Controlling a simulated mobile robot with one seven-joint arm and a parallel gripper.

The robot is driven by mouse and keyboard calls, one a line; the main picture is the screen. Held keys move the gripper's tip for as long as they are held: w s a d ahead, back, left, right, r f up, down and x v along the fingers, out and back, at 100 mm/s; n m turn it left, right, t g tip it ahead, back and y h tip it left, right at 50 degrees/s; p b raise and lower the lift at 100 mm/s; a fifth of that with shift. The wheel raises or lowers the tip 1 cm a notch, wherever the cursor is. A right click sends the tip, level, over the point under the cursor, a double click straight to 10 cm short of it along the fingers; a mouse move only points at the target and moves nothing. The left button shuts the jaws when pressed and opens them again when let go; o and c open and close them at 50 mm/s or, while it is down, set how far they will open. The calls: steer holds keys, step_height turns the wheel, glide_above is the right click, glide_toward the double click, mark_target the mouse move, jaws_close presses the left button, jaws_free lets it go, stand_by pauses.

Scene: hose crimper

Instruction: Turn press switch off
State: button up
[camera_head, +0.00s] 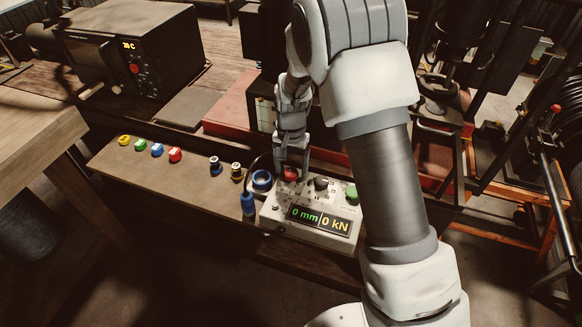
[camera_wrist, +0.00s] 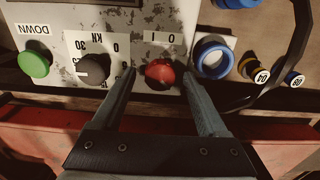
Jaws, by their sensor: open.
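The press control box (camera_head: 306,224) stands on the bench, with a display reading "0 mm" and "0 kN". Its red switch knob (camera_head: 289,174) sits on the top face, beside "I" and "O" marks seen in the wrist view, where the red knob (camera_wrist: 160,75) is at the centre. Which mark it points to I cannot tell. My gripper (camera_head: 291,165) is over the knob, pointing down. In the wrist view my gripper (camera_wrist: 159,70) is open, one finger on each side of the knob, with gaps visible. Contact is not visible.
A black dial (camera_wrist: 93,69) and green DOWN button (camera_wrist: 34,64) sit on the box to one side of the knob. A blue ring (camera_wrist: 213,57) lies close to one finger. Several small coloured pieces line the bench (camera_head: 190,187). A red frame (camera_wrist: 30,135) runs near my gripper.

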jaws_close()
steer(key=shift+n, duration=0.3)
steer(key=n+b, duration=0.2)
steer(key=n, duration=0.1)
steer(key=shift+n, duration=0.4)
steer(key=n+b, duration=0.1)
steer(key=n, duration=0.3)
steer(key=shift+n, duration=0.3)
steer(key=n, duration=0.4)
steer(key=shift+r+n, duration=0.1)
steer(key=shift+n, duration=2.4)
